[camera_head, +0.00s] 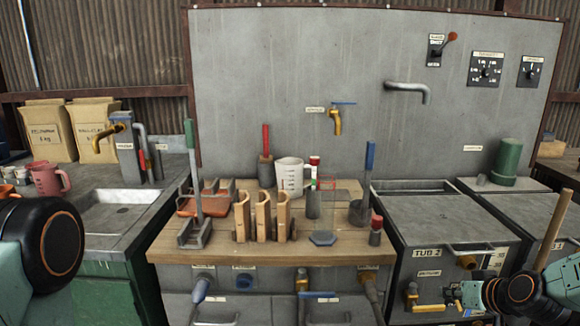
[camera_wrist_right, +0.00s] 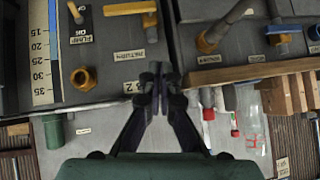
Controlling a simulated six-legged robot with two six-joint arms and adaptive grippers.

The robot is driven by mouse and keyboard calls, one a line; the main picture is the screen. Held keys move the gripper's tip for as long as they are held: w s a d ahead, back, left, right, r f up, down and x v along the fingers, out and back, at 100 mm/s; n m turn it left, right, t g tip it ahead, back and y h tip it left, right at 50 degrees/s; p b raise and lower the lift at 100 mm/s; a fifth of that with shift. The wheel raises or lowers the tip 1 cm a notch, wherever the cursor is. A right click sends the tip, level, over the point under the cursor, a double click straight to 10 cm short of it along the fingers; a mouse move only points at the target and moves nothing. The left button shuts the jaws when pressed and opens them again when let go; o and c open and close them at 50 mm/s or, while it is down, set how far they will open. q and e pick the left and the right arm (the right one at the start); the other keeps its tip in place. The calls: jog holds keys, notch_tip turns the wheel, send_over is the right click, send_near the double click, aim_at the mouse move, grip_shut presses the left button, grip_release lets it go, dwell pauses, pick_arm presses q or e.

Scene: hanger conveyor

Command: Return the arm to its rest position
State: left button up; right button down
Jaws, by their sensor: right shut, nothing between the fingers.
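My right arm (camera_head: 530,292) comes in at the lower right of the head view, in front of the tub with the "TUB 2" label (camera_head: 428,253). In the right wrist view my right gripper (camera_wrist_right: 157,78) points forward with its two dark fingers together and nothing between them. The picture there is turned over, and the tub front (camera_wrist_right: 125,30) with its brass valve (camera_wrist_right: 83,78) lies beyond the fingertips. My left gripper is out of view.
A wooden-topped bench (camera_head: 335,252) in the middle holds a white measuring jug (camera_head: 291,172), wooden holders and upright tools. A wooden handle (camera_head: 553,232) stands close to my right arm. A green cylinder (camera_head: 508,160) stands behind, and a sink (camera_head: 115,215) is at left.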

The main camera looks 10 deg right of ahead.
jog(key=s+a+f+m+g, duration=0.2)
jog(key=s+a+f, duration=0.35)
jog(key=a, duration=0.35)
jog(key=s+a+f+n+g, duration=0.1)
jog(key=s+a+f+g, duration=0.1)
jog(key=s, duration=0.8)
jog(key=s+a+f+n+g, duration=0.1)
jog(key=s+a+f+g, duration=0.2)
jog(key=s, duration=0.7)
jog(key=s+a+f+n+g, duration=0.1)
jog(key=s+a+f, duration=0.4)
jog(key=s, duration=0.5)
jog(key=shift+s+f+g+h, duration=0.2)
jog(key=shift+f+g+h, duration=0.2)
jog(key=shift+g, duration=0.5)
jog(key=shift+a, duration=0.1)
